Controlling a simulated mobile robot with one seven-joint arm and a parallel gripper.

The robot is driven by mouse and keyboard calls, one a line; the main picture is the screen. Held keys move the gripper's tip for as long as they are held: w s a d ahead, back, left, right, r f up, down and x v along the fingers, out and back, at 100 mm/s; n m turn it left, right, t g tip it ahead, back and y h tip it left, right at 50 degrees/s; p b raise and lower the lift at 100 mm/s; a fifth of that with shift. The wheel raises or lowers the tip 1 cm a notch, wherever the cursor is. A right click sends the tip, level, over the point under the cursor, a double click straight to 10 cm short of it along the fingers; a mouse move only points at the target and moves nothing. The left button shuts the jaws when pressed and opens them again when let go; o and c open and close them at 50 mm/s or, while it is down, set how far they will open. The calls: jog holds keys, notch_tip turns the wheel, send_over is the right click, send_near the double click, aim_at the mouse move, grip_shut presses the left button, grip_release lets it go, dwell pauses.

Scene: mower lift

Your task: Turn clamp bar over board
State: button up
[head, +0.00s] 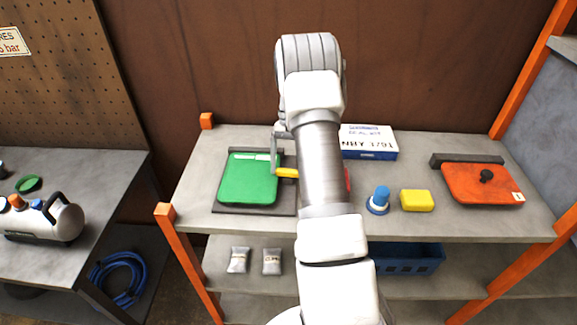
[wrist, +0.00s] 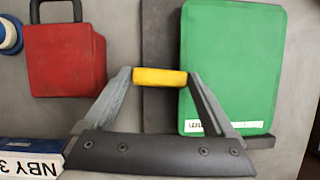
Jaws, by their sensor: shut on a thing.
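A green board (head: 248,178) lies flat on a dark base plate (head: 228,209) at the left of the bench top. It also shows in the wrist view (wrist: 232,62), with a white label strip near one edge. My gripper (wrist: 158,77) is shut on a short yellow bar, the clamp bar's visible part (wrist: 160,77), which spans between the two grey fingertips. In the head view the yellow bar (head: 287,173) is beside the board's right edge. In the wrist view it reaches close to the board's edge. My arm hides part of the bench to the right.
A red block with a dark handle (wrist: 65,60) is beside the base plate, mostly behind my arm. A white and blue box (head: 367,141) stands behind. A blue knob (head: 379,199), yellow block (head: 417,200) and orange plate (head: 481,184) sit to the right.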

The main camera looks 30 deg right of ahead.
jog(key=shift+n, duration=0.6)
jog(key=o, duration=1.1)
jog(key=shift+c, duration=0.2)
jog(key=shift+r, duration=0.1)
jog(key=v, duration=1.7)
jog(key=shift+w+a+r+p, duration=0.15)
jog(key=shift+w+a+p, duration=0.05)
jog(key=shift+w+p, duration=0.1)
jog(key=shift+r, duration=0.1)
